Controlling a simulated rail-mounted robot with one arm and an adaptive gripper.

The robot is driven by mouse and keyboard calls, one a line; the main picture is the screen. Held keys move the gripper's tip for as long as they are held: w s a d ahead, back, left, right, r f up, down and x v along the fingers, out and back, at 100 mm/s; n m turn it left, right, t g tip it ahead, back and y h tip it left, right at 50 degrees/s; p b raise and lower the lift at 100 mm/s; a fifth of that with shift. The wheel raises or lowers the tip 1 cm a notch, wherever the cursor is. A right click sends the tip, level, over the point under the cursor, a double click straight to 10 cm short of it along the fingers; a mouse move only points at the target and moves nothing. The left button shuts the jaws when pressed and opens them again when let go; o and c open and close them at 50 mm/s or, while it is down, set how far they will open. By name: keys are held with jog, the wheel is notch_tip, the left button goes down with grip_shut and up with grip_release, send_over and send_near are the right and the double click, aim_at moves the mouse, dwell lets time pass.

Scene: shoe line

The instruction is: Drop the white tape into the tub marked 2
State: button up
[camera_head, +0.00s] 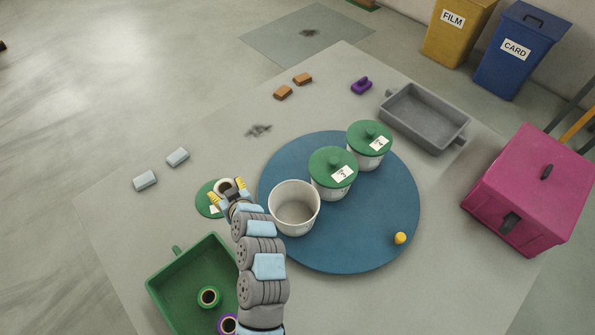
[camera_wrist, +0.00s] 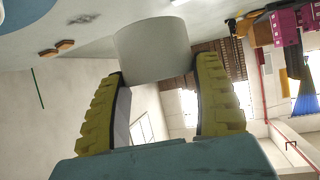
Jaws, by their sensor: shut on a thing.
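My gripper (camera_head: 229,188) is shut on the white tape (camera_head: 224,186), which is held between the yellow fingertips. In the wrist view the tape (camera_wrist: 152,50) shows as a plain white cylinder at the fingertips. The gripper is left of an open white tub (camera_head: 294,208) on the blue round board, over or beside a loose green lid (camera_head: 207,197). Two more tubs stand behind, with green lids on: a middle tub (camera_head: 331,189) and a rear tub (camera_head: 368,159). Their label digits are too small to read surely. No number shows on the open tub.
A green tray (camera_head: 168,276) at the front left holds rolls of tape. A yellow piece (camera_head: 400,238) lies on the blue board (camera_head: 370,245). A grey tray (camera_head: 424,137) and a pink box (camera_head: 528,180) are at the right. Small blocks lie at the left and back.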

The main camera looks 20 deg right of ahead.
jog(key=shift+n+y, duration=0.3)
jog(key=d+p, duration=0.1)
jog(key=d, duration=0.1)
jog(key=s+d+p, duration=0.1)
jog(key=d+p, duration=0.1)
jog(key=d, duration=0.1)
jog(key=d+p, duration=0.2)
jog(key=shift+s+d+f, duration=0.35)
jog(key=shift+s+d, duration=0.05)
jog(key=s+d+m+h+p, duration=0.1)
jog(key=s+d+p, duration=0.3)
jog(key=d, duration=0.8)
notch_tip(320, 180, down, 5)
jog(key=b, duration=0.4)
jog(key=shift+f, duration=0.15)
jog(key=o, duration=1.2)
